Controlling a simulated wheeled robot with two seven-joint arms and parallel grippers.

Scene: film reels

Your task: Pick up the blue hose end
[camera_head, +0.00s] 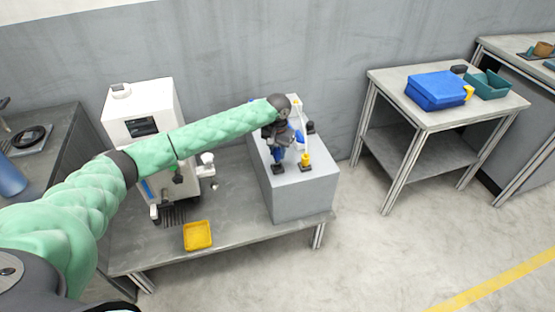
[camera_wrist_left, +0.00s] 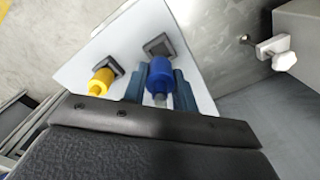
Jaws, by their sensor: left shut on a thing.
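The blue hose end (camera_wrist_left: 160,72) is a blue cylinder between the two fingers of my left gripper (camera_wrist_left: 160,86) in the left wrist view. The gripper is shut on it. A square dark socket (camera_wrist_left: 158,44) lies just beyond it; I cannot tell whether the hose end still touches it. In the head view my left gripper (camera_head: 279,146) reaches down over the grey block (camera_head: 305,195), with the socket below it. A yellow hose end (camera_wrist_left: 101,82) stands beside it, and also shows in the head view (camera_head: 305,159). My right gripper is out of view.
The block stands on a grey table with a white machine (camera_head: 145,105) and a yellow tray (camera_head: 197,235). A second table at right holds a blue case (camera_head: 437,88) and a teal bin (camera_head: 488,84). Open floor lies in front.

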